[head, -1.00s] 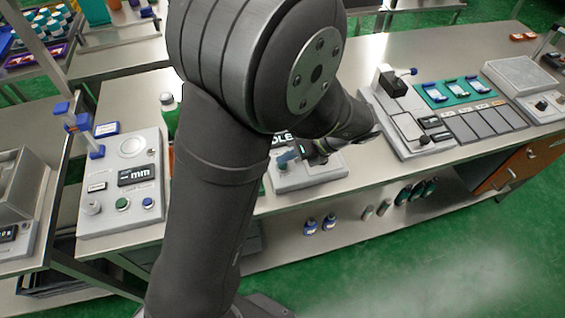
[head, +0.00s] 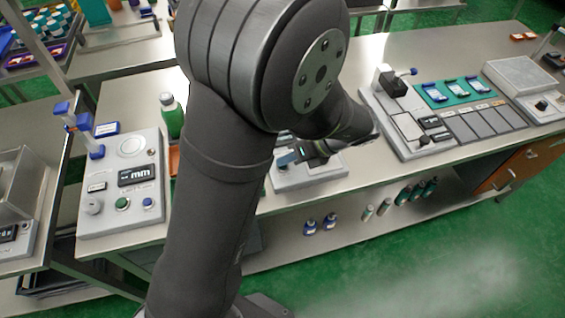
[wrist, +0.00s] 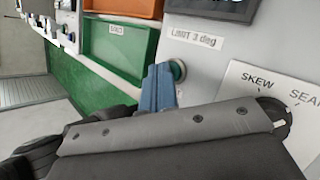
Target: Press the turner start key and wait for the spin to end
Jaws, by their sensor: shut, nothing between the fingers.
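The turner's grey panel (head: 308,180) stands on the bench, partly behind my arm in the head view. In the head view my gripper (head: 287,159) is low over the panel's left part. The turner's dark display (wrist: 212,8) is cut off, with no readable text.
A green bin (wrist: 118,45) and an orange bin (wrist: 125,7) lie beside the panel. A measuring station (head: 120,185) and a green bottle (head: 171,118) stand to the left. Another station (head: 410,130) stands to the right. SKEW markings (wrist: 258,80) show near my gripper.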

